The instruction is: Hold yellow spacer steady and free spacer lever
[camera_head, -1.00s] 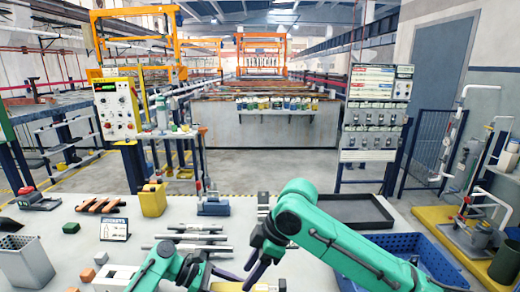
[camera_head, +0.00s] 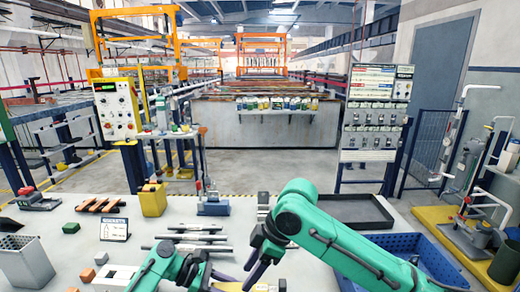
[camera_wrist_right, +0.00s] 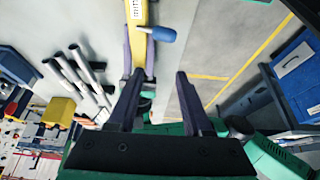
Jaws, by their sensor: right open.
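In the right wrist view, the yellow spacer (camera_wrist_right: 139,45) is a long bar with a white label, running in from the top edge. A blue-knobbed lever (camera_wrist_right: 158,33) sticks out from its right side. My right gripper (camera_wrist_right: 156,76) is open, its two dark purple fingers apart. The left finger overlaps the bar's near end in the picture; contact cannot be told. The right finger is over bare surface. In the head view my right gripper (camera_head: 254,274) points down at the bottom edge. My left gripper (camera_head: 208,273) is beside it, its jaw opening unclear.
Several metal rods (camera_head: 195,237) lie behind the grippers. A yellow box (camera_head: 152,200), a blue-based fixture (camera_head: 213,205) and a dark tray (camera_head: 361,211) stand farther back. A blue crate (camera_head: 425,250) is at right. A metal bin (camera_head: 25,262) is at left.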

